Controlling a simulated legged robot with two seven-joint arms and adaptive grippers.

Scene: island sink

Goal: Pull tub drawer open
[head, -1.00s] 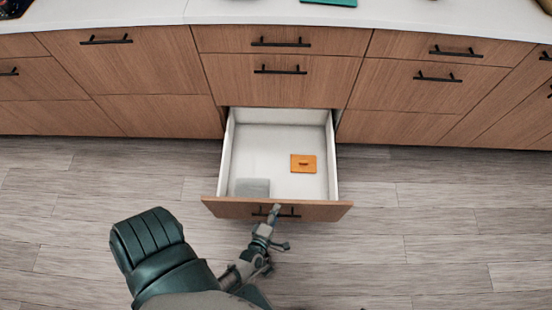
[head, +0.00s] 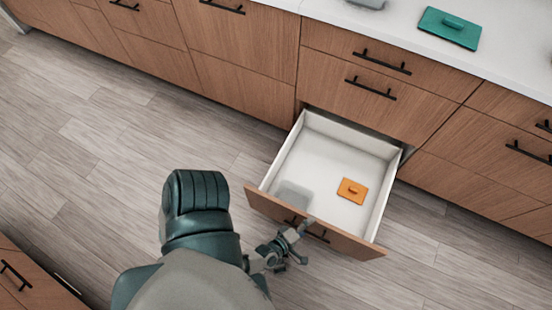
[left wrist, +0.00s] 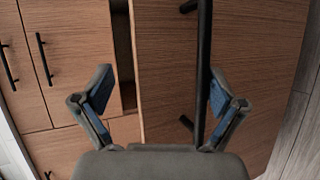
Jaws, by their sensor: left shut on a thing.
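The tub drawer (head: 315,222) is the pulled-out bottom drawer, open well out from the cabinet. It has white inner walls and a wood front with a black bar handle (head: 318,237). My left gripper (head: 297,232) is at the drawer front, shut on the handle. In the left wrist view the handle bar (left wrist: 203,75) passes between the fingers of my left gripper (left wrist: 160,92), close to the right finger. An orange lidded item (head: 351,191) and a translucent grey container (head: 293,193) lie inside the drawer. My right gripper is out of view.
Closed wood drawers (head: 365,90) run above and beside the open one. A white countertop (head: 520,70) holds a teal lidded item (head: 450,27). Another cabinet (head: 25,285) stands at the lower left. The wood floor (head: 90,150) between is clear.

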